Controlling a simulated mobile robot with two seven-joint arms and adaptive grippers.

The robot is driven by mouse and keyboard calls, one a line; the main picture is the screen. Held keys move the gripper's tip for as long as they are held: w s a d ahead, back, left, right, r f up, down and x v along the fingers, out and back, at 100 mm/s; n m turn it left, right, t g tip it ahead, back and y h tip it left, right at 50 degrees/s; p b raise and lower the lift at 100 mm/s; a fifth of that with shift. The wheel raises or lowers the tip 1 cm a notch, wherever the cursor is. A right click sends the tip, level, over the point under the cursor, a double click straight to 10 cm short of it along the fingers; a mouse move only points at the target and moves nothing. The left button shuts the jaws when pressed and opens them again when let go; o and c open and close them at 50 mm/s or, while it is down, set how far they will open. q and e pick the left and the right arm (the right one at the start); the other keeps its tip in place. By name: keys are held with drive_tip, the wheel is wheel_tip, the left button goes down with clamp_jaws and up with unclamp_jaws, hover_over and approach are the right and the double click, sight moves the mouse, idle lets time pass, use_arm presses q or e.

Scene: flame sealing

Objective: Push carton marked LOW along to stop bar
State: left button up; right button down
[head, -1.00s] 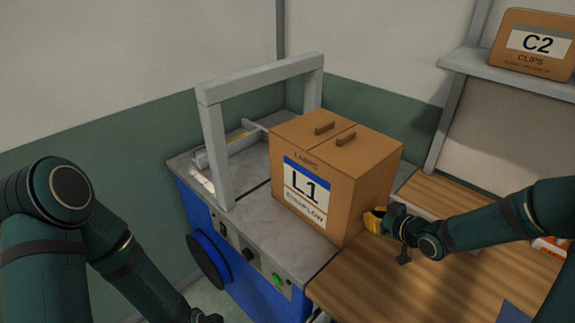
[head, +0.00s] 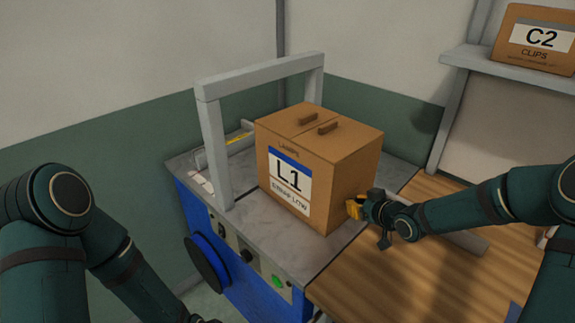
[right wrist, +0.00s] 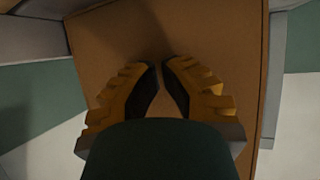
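The brown carton (head: 325,165) marked L1, with LOW in its lower label line, stands upright on the grey top (head: 330,243) of a blue machine. My right gripper (head: 356,207) is at the carton's right side, low down, and appears to touch it. In the right wrist view, the two yellow fingers (right wrist: 160,66) are together at the tips with nothing between them, against the brown carton wall (right wrist: 205,35). A low bar with a yellow strip (head: 240,138), perhaps the stop bar, lies beyond the grey arch. My left gripper is outside the picture.
The grey arch (head: 262,76) stands over the machine top, close to the carton's left side. A wooden table (head: 375,285) adjoins the machine at the right. A C2 clips carton (head: 537,40) sits on a wall shelf (head: 490,62). The machine front has a green button (head: 277,281).

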drive_tip(key=shift+w+a+b, duration=0.75)
drive_tip(key=shift+w+a, duration=0.45)
drive_tip(key=shift+w, duration=0.3)
drive_tip(key=shift+w+a+b, duration=0.75)
drive_tip(key=shift+w+a, duration=0.4)
drive_tip(key=shift+w, duration=0.3)
drive_tip(key=shift+w+a, duration=0.85)
drive_tip(key=shift+w, duration=0.2)
drive_tip(key=shift+w+a, duration=1.05)
drive_tip(key=shift+w, duration=0.3)
drive_tip(key=shift+w+a, duration=1)
drive_tip(key=shift+w, duration=0.3)
drive_tip(key=shift+w+a, duration=1.05)
drive_tip(key=shift+w, duration=0.3)
drive_tip(key=shift+s+d, duration=1)
drive_tip(key=shift+s, duration=0.2)
drive_tip(key=shift+s+d, duration=1)
drive_tip(key=shift+s, duration=0.15)
